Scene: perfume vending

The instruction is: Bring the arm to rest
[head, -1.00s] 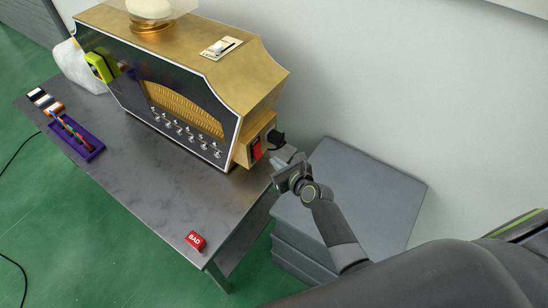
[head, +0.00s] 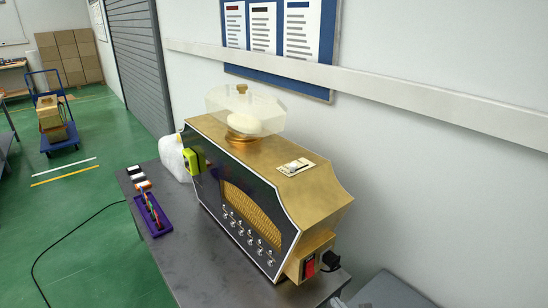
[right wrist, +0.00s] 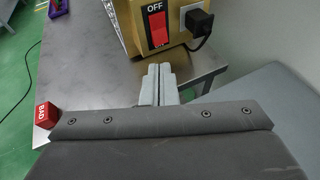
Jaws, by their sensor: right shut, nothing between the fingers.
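My right gripper (right wrist: 159,84) shows in the right wrist view with its two grey fingers together and nothing between them. It points at the side of the brass vending machine (head: 269,165), just short of the red switch (right wrist: 158,27) marked OFF. A black plug (right wrist: 197,21) with a cord sits beside that switch. In the head view the switch (head: 309,268) shows at the machine's near right end. Only a small bit of the right gripper may show at the head view's bottom edge. My left gripper is in neither view.
The grey table (head: 190,268) carries the machine, a purple tray (head: 153,215) with pens and several small blocks. A red BAD block (right wrist: 47,115) stands near the table edge. A grey box (head: 389,290) stands right of the table, by the wall.

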